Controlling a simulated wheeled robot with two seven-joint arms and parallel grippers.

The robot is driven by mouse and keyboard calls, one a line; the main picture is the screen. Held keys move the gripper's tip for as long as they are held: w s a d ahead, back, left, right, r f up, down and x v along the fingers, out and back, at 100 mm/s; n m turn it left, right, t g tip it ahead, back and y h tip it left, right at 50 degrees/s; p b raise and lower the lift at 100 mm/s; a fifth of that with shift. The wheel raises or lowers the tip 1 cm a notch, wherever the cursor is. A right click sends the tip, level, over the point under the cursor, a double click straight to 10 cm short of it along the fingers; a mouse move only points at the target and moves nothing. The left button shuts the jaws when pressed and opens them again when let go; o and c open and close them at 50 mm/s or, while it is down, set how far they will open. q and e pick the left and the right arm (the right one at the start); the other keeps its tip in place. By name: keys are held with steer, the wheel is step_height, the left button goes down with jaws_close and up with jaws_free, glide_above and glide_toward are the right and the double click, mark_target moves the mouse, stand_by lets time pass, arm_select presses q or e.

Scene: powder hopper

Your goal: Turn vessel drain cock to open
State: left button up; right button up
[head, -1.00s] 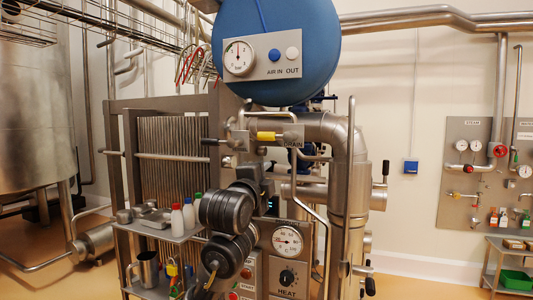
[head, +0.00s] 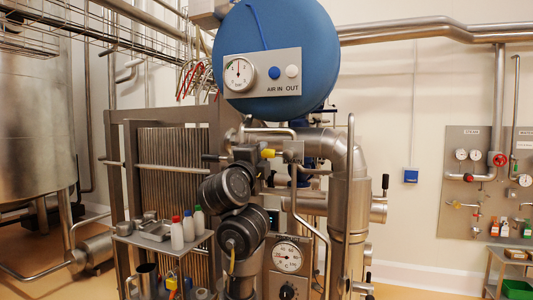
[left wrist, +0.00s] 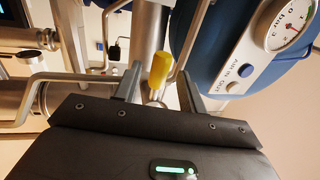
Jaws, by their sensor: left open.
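The drain cock's yellow handle (head: 267,153) is on the pipework below the blue vessel (head: 275,45). My left gripper (head: 256,154) has come up to it from the lower left and covers part of it in the head view. In the left wrist view the yellow handle (left wrist: 160,70) stands between the two spread fingers of my left gripper (left wrist: 158,84). The gripper is open; I cannot tell whether a finger touches the handle. The DRAIN label is mostly hidden. My right gripper is not in view.
A black-tipped lever (head: 211,157) sticks out left of the gripper. Steel pipes (head: 335,150) rise close on the right. The plate pack (head: 170,150) and a shelf with several bottles (head: 177,233) are at the left. The pressure gauge (head: 238,75) is above.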

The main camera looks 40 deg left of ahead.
mark_target(264, 155)
arm_select(q)
steer(key=shift+x, duration=1.6)
jaws_close()
